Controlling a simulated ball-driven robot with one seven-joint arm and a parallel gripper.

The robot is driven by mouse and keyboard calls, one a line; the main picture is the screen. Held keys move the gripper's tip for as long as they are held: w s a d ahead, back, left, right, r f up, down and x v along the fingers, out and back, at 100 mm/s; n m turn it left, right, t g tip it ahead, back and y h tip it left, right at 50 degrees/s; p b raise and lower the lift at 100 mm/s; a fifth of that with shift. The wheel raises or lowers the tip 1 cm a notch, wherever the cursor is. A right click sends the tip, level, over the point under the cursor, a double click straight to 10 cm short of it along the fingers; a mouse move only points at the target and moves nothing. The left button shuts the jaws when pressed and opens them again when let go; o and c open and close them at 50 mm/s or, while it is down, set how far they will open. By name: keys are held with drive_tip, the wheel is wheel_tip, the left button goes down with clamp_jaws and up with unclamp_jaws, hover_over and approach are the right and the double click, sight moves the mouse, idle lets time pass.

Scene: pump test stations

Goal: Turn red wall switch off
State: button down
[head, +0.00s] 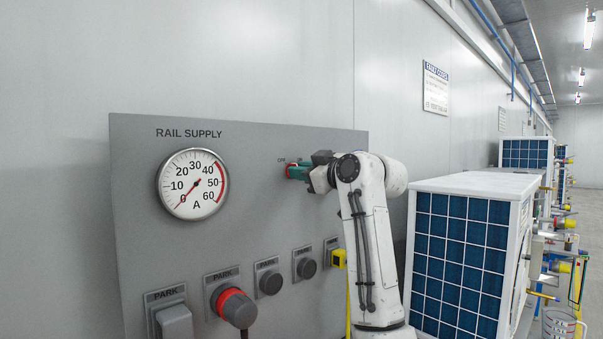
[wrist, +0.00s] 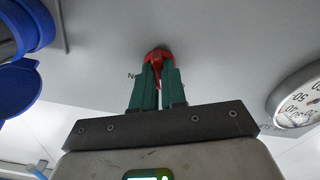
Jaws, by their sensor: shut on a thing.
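The red wall switch (wrist: 158,54) is a round red knob on the grey panel (head: 240,140), seen in the wrist view just past my fingertips. My gripper (wrist: 157,74) has two green fingers shut on the knob, one on each side, with a red ridge between them. In the head view my gripper (head: 296,172) reaches the panel's upper right, and its fingers and wrist hide most of the switch. Small lettering shows beside the fingers in both views. The knob's exact angle cannot be told.
A round gauge (head: 193,184) marked in A has its needle near 0. Below are several PARK sockets, one holding a red and grey plug (head: 232,305). A yellow connector (head: 339,258) hangs near my arm. A white unit with blue grid panels (head: 457,262) stands close on the right.

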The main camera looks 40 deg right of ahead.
drive_tip(key=shift+n, duration=1.9)
drive_tip(key=c, duration=1.2)
unclamp_jaws()
drive_tip(key=s+b, duration=0.2)
drive_tip(key=s, duration=0.8)
drive_tip(key=shift+s+d, duration=0.1)
drive_tip(key=shift+s, duration=0.3)
